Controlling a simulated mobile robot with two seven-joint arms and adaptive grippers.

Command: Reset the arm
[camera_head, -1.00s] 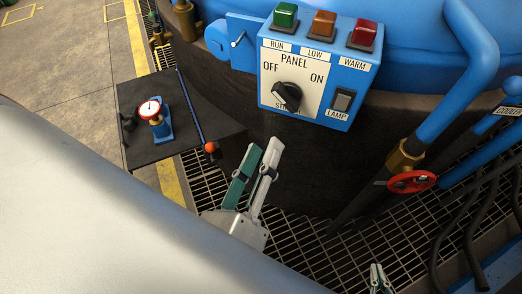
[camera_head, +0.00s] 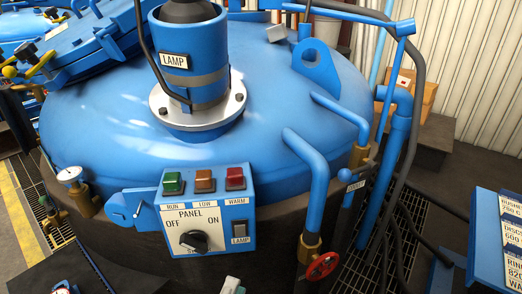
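The tip of my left gripper (camera_head: 231,285) just shows at the bottom edge of the head view, below the control panel (camera_head: 206,216). Too little of it shows to tell whether it is open or shut. My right gripper is out of view. The blue panel has a green, an orange and a red button on top, a black knob (camera_head: 193,241) and a lamp switch (camera_head: 240,232). The gripper tip appears apart from the panel.
The big blue furnace lid (camera_head: 250,140) with a lamp housing (camera_head: 188,60) fills the middle. Blue pipes and a red valve wheel (camera_head: 322,266) stand right of the panel. A blue sign board (camera_head: 490,250) is at the far right. A gauge (camera_head: 69,176) is at the left.

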